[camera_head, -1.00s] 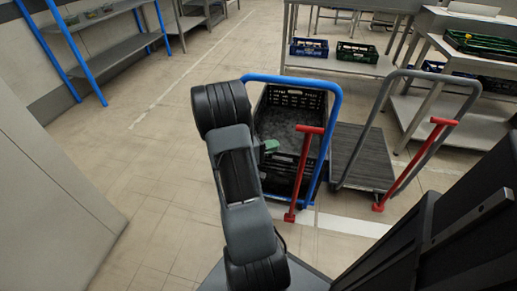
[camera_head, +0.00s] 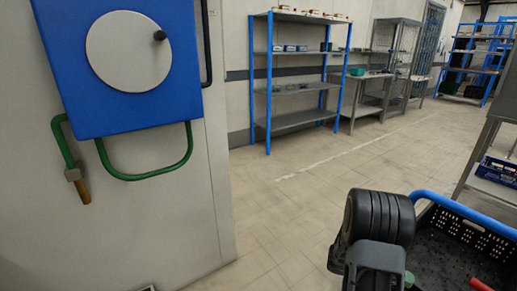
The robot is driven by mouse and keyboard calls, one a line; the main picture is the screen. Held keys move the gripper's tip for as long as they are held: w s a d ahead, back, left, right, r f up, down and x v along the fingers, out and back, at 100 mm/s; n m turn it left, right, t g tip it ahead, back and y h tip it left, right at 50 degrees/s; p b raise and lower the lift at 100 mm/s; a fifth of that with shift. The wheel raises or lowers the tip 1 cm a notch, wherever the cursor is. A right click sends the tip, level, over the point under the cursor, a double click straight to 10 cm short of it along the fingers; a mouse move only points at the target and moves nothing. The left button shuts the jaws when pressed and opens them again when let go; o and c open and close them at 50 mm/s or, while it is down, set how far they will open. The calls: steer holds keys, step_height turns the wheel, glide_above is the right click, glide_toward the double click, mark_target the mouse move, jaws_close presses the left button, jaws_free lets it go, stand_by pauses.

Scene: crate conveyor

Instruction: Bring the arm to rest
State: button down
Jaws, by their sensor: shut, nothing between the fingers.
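My arm (camera_head: 378,225) shows at the bottom right of the head view, as a thick black ribbed joint with a dark grey link below it. It stands just left of a black crate (camera_head: 470,232) on a cart with a blue handle (camera_head: 455,205). My gripper cannot be made out; the arm's own links and the picture's lower edge hide that part. A small green piece shows beside the arm at the bottom, and I cannot tell what it belongs to.
A wall with a blue box (camera_head: 130,95) and green pipe (camera_head: 150,175) fills the left. A blue-posted shelf (camera_head: 300,88) and steel tables (camera_head: 370,85) line the back wall. A steel rack with a blue crate (camera_head: 497,170) is at right. The middle floor (camera_head: 300,200) is clear.

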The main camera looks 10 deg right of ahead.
steer(key=w+a+r+n+t+y+p, duration=0.1)
steer(key=a+r+n+t+y+p, duration=0.2)
steer(key=a+r+p, duration=1)
steer(key=w+a+r+n+t+y+p, duration=0.2)
steer(key=a+r+n+t+y+p, duration=0.2)
steer(key=a+r+t+y+p, duration=0.6)
steer(key=a+r+y+p, duration=0.1)
steer(key=a+r+p, duration=0.1)
steer(key=a+r, duration=0.7)
step_height(320, 180, up, 4)
steer(key=shift+a+r+y+p, duration=0.1)
steer(key=shift+a+y+p, duration=0.2)
steer(key=shift+y+p, duration=0.1)
steer(key=shift+d, duration=0.15)
